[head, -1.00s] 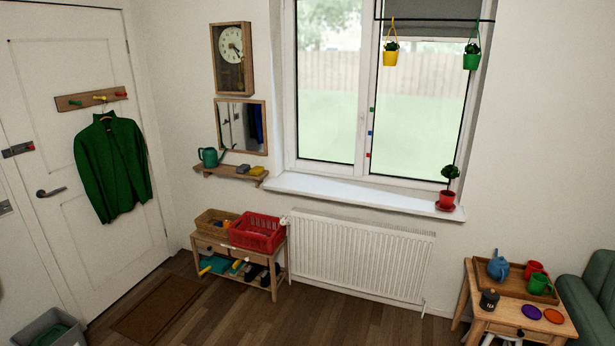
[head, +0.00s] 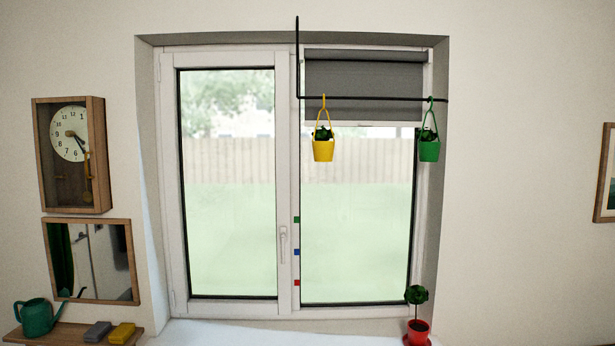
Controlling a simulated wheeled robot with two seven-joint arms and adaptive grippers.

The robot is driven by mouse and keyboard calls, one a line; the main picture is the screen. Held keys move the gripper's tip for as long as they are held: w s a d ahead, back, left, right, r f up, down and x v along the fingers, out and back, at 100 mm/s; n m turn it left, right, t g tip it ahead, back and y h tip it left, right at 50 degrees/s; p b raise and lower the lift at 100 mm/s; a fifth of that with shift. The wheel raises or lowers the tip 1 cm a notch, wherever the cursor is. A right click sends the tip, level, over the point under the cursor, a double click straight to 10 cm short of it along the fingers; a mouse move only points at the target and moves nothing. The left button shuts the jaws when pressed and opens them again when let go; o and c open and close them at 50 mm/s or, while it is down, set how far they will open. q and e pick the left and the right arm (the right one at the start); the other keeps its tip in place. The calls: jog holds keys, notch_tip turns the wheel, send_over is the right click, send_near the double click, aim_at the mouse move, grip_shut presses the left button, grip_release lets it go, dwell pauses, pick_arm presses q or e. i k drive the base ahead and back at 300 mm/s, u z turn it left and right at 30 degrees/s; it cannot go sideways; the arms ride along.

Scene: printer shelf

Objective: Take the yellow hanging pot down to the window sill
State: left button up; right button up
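The yellow hanging pot (head: 323,150) holds a small green plant and hangs by its yellow handle and hook from a black rail (head: 370,99) in front of the right window pane. The white window sill (head: 260,333) runs along the bottom of the view, and its front part is cut off. Neither of my grippers is in view.
A green hanging pot (head: 429,150) hangs on the same rail to the right. A red pot with a plant (head: 418,331) stands at the sill's right end. The sill's middle and left look clear. A grey roller blind (head: 362,75) is behind the rail. A window handle (head: 283,245) is on the frame.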

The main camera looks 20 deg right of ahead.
aim_at(323, 149)
jog(key=z, duration=0.35)
jog(key=i, duration=1.55)
jog(key=z, duration=0.35)
